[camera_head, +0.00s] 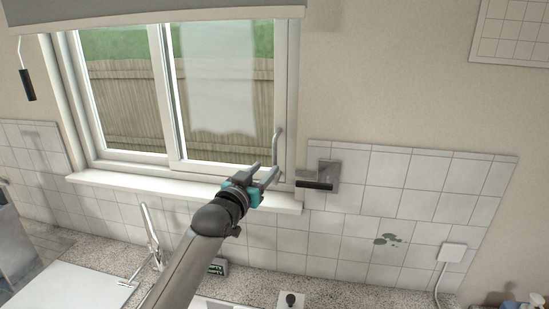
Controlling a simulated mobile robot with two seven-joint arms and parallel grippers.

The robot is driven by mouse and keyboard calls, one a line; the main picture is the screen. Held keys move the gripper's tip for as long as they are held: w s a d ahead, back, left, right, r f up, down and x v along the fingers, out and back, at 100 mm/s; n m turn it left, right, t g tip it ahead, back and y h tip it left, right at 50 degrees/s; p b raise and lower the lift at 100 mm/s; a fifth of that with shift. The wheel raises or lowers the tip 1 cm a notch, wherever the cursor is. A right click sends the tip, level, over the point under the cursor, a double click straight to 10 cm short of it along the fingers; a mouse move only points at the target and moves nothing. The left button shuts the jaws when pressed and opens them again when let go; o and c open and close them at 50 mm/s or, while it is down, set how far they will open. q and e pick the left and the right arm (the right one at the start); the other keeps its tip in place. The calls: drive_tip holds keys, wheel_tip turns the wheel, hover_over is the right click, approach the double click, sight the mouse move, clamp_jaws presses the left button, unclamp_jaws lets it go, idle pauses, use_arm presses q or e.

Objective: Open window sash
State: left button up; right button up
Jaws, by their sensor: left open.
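The window (68,85) has a white frame and two panes side by side. The right sash (172,100) sits against the right jamb and appears shut. An upright grey handle (279,143) stands at the right sash's right edge. My left gripper (266,175) reaches up from below in front of the sash's lower right corner. Its jaws are open and empty, just below the handle. I cannot tell whether they touch anything. My right gripper is not in view.
A white sill (125,184) runs under the window, partly behind my left gripper. A metal wall plate with a black lever (314,185) is close to its right. A faucet (150,230) stands on the speckled counter (235,287). A grey blind (120,10) hangs above.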

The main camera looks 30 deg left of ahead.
sight(274, 160)
use_arm(q)
drive_tip(key=shift+w+a+p, duration=0.2)
drive_tip(key=shift+w+p, duration=0.25)
drive_tip(key=shift+w, duration=3.15)
drive_tip(key=shift+c, duration=0.2)
clamp_jaws()
